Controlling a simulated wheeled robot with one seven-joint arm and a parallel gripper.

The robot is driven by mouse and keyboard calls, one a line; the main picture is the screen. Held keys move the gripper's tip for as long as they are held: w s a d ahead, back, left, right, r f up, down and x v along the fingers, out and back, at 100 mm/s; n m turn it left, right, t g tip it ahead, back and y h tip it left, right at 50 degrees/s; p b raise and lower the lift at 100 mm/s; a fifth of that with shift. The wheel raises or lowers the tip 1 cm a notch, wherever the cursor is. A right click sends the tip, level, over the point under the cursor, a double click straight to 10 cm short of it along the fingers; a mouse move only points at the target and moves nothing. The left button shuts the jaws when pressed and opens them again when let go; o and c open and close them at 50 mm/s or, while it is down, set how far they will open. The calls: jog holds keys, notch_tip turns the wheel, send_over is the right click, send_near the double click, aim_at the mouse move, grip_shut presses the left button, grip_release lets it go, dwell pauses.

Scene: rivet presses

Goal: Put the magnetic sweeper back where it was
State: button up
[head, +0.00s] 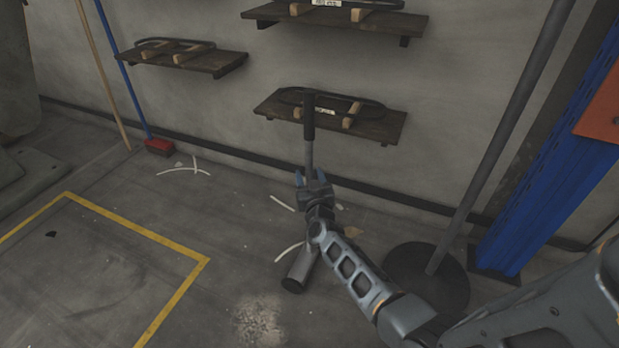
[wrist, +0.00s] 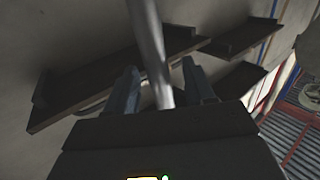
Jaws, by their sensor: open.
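The magnetic sweeper (head: 309,155) stands near upright on the floor by the wall, with a black grip on top and a grey shaft. A grey cylinder at its foot (head: 298,272) rests on the floor, partly hidden by my arm. My gripper (head: 311,178) is open at the middle of the shaft. In the wrist view the shaft (wrist: 149,40) passes between the two spread fingers of my gripper (wrist: 160,80). I cannot tell whether a finger touches it.
Wooden wall shelves (head: 376,127) hang behind the sweeper. A round black base with a pole (head: 432,282) and a blue post (head: 545,175) stand at right. A red broom (head: 158,146) leans at left. White strips (head: 183,170) lie on the floor. The yellow-outlined floor area (head: 205,262) is mostly clear.

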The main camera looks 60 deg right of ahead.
jog(key=shift+r, duration=0.25)
jog(key=s+a+r+n+t+y+p, duration=0.2)
jog(key=s+a+y, duration=0.1)
jog(key=s+a, duration=0.9)
jog(key=s+a+r+n+t+y+p, duration=0.1)
jog(key=s+a+r+n+y+p, duration=0.15)
jog(key=s+a, duration=0.9)
jog(key=s+a+r+n+y, duration=0.2)
jog(key=s+a+r+y, duration=0.2)
jog(key=r, duration=0.5)
jog(key=s+a+r+n+y, duration=0.3)
jog(key=s+a+r+y, duration=0.1)
jog(key=s+a+r, duration=0.3)
notch_tip(320, 180, up, 2)
jog(key=a, duration=0.3)
jog(key=shift+s, duration=0.35)
jog(key=shift+r, duration=0.15)
